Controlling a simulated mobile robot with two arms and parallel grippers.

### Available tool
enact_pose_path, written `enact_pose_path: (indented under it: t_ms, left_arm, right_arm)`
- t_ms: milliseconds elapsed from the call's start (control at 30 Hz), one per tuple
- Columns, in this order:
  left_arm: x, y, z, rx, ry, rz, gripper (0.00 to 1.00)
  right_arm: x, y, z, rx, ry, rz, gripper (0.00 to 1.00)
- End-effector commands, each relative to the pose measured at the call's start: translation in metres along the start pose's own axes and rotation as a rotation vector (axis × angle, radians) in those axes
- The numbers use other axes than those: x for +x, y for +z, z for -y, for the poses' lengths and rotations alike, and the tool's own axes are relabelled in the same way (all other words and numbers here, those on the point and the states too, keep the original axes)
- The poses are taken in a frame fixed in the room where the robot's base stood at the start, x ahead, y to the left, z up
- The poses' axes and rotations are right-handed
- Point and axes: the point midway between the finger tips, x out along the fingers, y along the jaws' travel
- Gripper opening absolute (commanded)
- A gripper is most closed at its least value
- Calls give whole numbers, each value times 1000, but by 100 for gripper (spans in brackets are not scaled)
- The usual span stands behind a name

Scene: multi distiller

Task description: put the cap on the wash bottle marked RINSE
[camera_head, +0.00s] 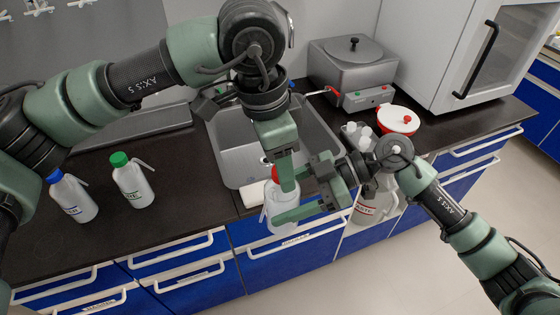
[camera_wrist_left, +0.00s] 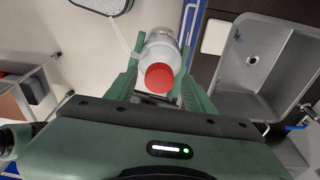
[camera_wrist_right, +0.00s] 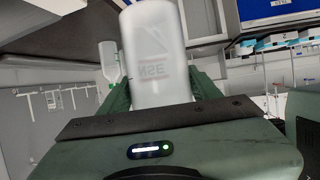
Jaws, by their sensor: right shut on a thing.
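The wash bottle (camera_head: 280,208) is translucent white and held near the counter's front edge. Its label, partly legible as RINSE and inverted, shows in the right wrist view (camera_wrist_right: 155,55). My right gripper (camera_head: 292,206) is shut on the bottle's body. The red cap (camera_head: 275,173) is at the top of the bottle; in the left wrist view the cap (camera_wrist_left: 159,77) lines up with the bottle's mouth end. I cannot tell whether it is seated. My left gripper (camera_head: 280,168) points down, its fingers on either side of the cap with visible gaps. The bottle's neck is hidden.
Blue-capped (camera_head: 72,197) and green-capped (camera_head: 132,183) wash bottles stand on the left counter. A steel sink (camera_head: 235,165) lies behind my grippers. A grey bath (camera_head: 350,75) and a red-and-white lidded vessel (camera_head: 398,121) stand at the right. A larger labelled bottle (camera_head: 368,212) is close beside my right arm.

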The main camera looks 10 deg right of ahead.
Motion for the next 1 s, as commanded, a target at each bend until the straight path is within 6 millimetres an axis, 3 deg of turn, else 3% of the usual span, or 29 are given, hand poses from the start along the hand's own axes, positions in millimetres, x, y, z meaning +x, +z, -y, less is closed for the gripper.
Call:
enact_pose_path:
  t_ms: [267,633,1000]
  left_arm:
    - [-4,-1,0,0,-1,0,53]
    - [-44,-7,0,0,-1,-1,53]
    - [-45,-7,0,-33,0,1,51]
  right_arm:
    - [0,-2,0,-2,1,-4,40]
    - [0,-2,0,-2,1,-4,40]
    - [0,-2,0,-2,1,-4,40]
